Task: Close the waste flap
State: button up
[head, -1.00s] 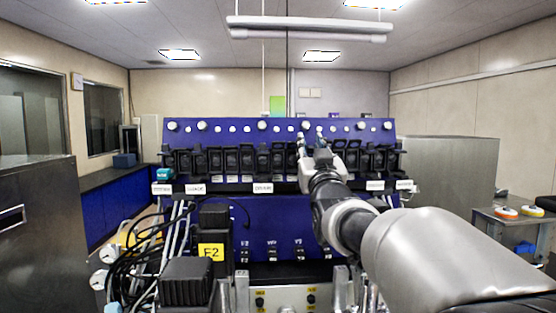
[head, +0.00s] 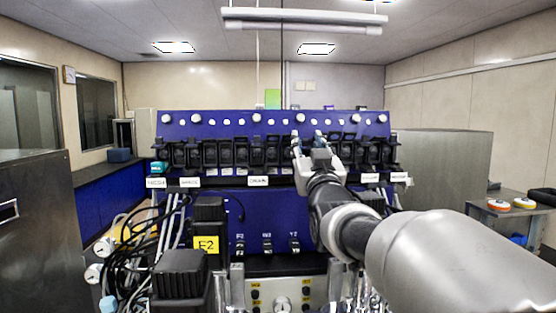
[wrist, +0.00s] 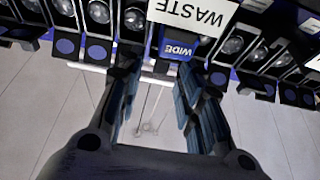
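The white WASTE label (wrist: 200,15) is upside down at the top of the wrist view. Below it is a blue piece marked WIDE (wrist: 178,47), near the gap between my fingertips. I cannot tell clearly which dark part is the waste flap or how far it stands open. My gripper (wrist: 155,80) is open and empty, its dark ribbed fingers apart on both sides of that gap. In the head view my gripper (head: 310,142) is at the row of black flaps, right of the middle, and my arm hides the label there.
A row of black flaps (head: 226,152) runs along the blue panel (head: 215,120), with neighbours close on both sides of my gripper. The DRAIN label (head: 258,181) is to the left. A dark unit marked E2 (head: 207,245) and cables (head: 150,250) stand at front left.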

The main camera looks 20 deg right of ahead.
jog(key=v, duration=0.9)
jog(key=shift+s, duration=0.15)
jog(key=s+a+r+g+p, duration=0.2)
jog(key=s+r+g+p, duration=0.35)
jog(key=p, duration=1.25)
jog(key=shift+t+y, duration=0.4)
jog(key=shift+t, duration=0.15)
jog(key=w+d+p, duration=0.1)
jog(key=w, duration=0.4)
jog(key=w+d+f+p, duration=0.1)
jog(key=w, duration=0.4)
jog(key=w+d+p, duration=0.1)
jog(key=w, duration=0.4)
jog(key=shift+d+f, duration=0.25)
jog(key=shift+d, duration=0.15)
jog(key=shift+c, duration=0.3)
